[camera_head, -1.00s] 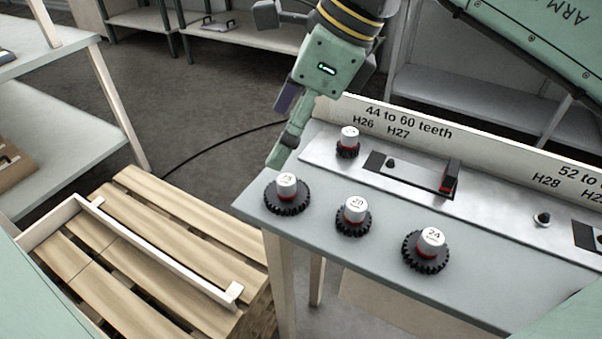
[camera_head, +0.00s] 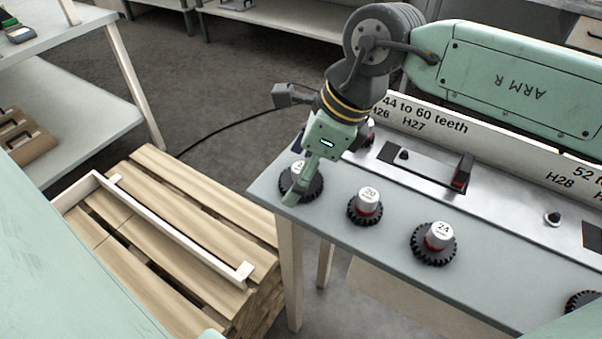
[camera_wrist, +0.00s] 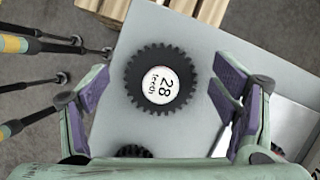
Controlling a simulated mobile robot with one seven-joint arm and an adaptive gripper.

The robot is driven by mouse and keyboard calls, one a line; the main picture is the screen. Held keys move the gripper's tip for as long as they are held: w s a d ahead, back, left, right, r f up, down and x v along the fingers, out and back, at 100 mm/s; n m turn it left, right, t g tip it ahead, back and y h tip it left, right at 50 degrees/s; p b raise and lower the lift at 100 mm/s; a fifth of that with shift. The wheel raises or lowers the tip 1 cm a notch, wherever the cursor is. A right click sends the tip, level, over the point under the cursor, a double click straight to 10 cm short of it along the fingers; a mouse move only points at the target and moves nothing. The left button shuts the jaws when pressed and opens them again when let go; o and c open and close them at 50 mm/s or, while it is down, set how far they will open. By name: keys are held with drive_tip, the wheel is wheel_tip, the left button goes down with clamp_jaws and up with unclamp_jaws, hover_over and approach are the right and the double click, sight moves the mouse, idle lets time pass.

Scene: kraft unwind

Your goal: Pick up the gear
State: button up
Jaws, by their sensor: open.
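A black toothed gear (camera_wrist: 160,82) with a white cap reading "28 teeth" lies between my open fingers in the wrist view, with a gap on both sides. In the head view this gear (camera_head: 312,188) sits at the left corner of the grey table, partly hidden by my gripper (camera_head: 294,190), which is over it. My gripper also shows in the wrist view (camera_wrist: 165,100), open and empty. A gear marked 20 (camera_head: 367,207) and a gear marked 24 (camera_head: 434,244) stand to the right on the same table.
A metal strip (camera_head: 400,190) with a slotted block runs behind the gears, below a sign board (camera_head: 430,120) reading "44 to 60 teeth". Another gear (camera_head: 584,302) shows at the right edge. A wooden pallet (camera_head: 190,220) with a white frame stands at the left, below the table.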

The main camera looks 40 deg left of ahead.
drive_tip(key=shift+f, duration=0.2)
drive_tip(key=c, duration=1.3)
drive_tip(key=shift+a+r, duration=0.1)
drive_tip(key=shift+r, duration=0.1)
